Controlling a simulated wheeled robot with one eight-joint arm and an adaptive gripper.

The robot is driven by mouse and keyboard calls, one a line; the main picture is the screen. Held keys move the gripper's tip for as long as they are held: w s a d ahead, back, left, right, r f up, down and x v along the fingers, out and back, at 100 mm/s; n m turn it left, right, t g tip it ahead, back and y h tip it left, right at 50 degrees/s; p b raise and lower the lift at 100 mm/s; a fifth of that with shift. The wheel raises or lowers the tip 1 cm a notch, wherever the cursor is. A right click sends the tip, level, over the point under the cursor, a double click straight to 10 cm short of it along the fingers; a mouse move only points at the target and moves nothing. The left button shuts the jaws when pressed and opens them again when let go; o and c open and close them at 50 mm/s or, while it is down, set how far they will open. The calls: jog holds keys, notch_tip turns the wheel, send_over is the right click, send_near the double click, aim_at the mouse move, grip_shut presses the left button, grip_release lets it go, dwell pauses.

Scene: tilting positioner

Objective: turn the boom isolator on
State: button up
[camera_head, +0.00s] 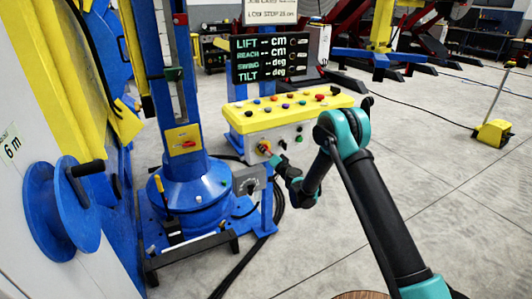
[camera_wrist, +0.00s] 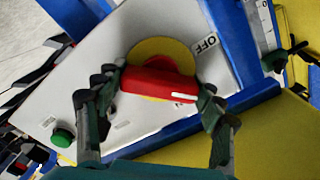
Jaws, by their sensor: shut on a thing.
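The boom isolator is a red rotary handle (camera_wrist: 158,82) on a round yellow plate (camera_wrist: 150,49), on the grey front of the control box (camera_head: 290,138). In the head view its yellow plate (camera_head: 264,146) shows at the lower left of that front, partly hidden by my gripper (camera_head: 270,156). In the wrist view my gripper (camera_wrist: 160,92) has one finger at each end of the handle and is shut on it. A white mark is on the handle's right end. An OFF label (camera_wrist: 206,45) is at the upper right of the plate.
The box has a yellow top with several coloured buttons (camera_head: 290,100). A display (camera_head: 270,57) stands behind it. Another red switch on a yellow plate (camera_head: 183,142) is on the blue column. A green button (camera_wrist: 62,138) shows in the wrist view. Open floor lies right.

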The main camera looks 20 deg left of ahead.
jog(key=m, duration=0.4)
jog(key=shift+m, duration=2.2)
jog(key=o, duration=1.2)
jog(key=shift+d, duration=0.1)
jog(key=v, duration=0.7)
jog(key=shift+s+d, duration=0.15)
jog(key=shift+s, duration=0.05)
